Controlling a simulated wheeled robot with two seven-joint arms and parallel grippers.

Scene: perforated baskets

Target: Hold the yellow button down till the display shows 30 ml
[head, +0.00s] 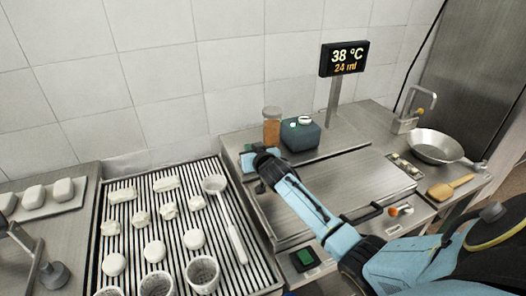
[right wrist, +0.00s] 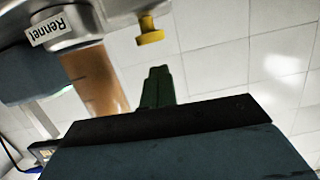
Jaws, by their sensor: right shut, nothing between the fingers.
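The display (head: 345,58) on a post behind the counter reads 38 °C and 24 ml. My right gripper (head: 262,157), at the end of the light-blue arm, is beside a dark teal box (head: 302,136) and a jar of orange-brown contents (head: 272,128). In the right wrist view its dark green fingers (right wrist: 157,88) are shut and empty. The yellow button (right wrist: 150,32) shows above the fingertips, with a visible gap in the picture; I cannot tell the true distance. A "Rennet" label (right wrist: 48,30) sits to its left. In the head view the button is not distinguishable. My left gripper is not in view.
A slatted rack (head: 108,190) with white pieces, perforated baskets (head: 203,272) and a ladle (head: 235,238) lies to the left. A tiled wall closes off the back.

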